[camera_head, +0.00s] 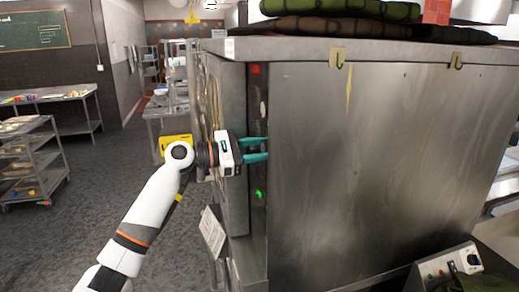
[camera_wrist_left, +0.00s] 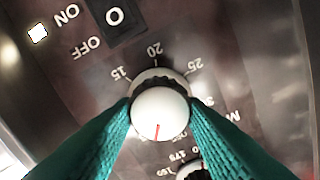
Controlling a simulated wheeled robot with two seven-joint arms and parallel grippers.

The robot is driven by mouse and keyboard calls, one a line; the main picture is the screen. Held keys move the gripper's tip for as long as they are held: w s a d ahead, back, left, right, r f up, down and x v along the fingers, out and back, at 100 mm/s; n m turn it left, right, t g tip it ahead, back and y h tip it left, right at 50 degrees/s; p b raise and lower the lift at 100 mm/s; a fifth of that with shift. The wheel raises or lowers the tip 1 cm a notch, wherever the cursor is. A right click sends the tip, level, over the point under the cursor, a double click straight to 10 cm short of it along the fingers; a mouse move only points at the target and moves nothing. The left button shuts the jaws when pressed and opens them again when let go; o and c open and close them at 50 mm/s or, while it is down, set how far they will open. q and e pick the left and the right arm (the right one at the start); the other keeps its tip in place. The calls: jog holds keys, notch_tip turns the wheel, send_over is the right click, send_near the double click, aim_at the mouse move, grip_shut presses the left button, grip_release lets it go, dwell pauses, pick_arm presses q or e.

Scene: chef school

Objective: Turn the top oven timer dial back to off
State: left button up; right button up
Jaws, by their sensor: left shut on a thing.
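The timer dial (camera_wrist_left: 160,115) is a round white knob with a red line on its face, in the middle of the left wrist view. Numbers such as 15, 20 and 25 are printed around it. My left gripper (camera_wrist_left: 160,120) has its two teal fingers on either side of the knob, shut on it. In the head view my left gripper (camera_head: 256,150) reaches the narrow control panel (camera_head: 257,105) at the front edge of the steel oven (camera_head: 380,150); the dial is hidden there. My right gripper is not in view.
A black switch (camera_wrist_left: 115,17) with ON and OFF labels sits near the dial, and another knob (camera_wrist_left: 192,168) lies below. Red and green lights show on the panel. A shelf cart (camera_head: 30,160) stands left, with open floor between.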

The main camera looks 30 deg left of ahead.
pick_arm(q)
jog(key=n, duration=0.3)
jog(key=shift+n, duration=0.3)
jog(key=shift+w+a+n, duration=0.1)
jog(key=shift+n, duration=1.7)
jog(key=o, duration=1)
jog(key=shift+c, duration=0.2)
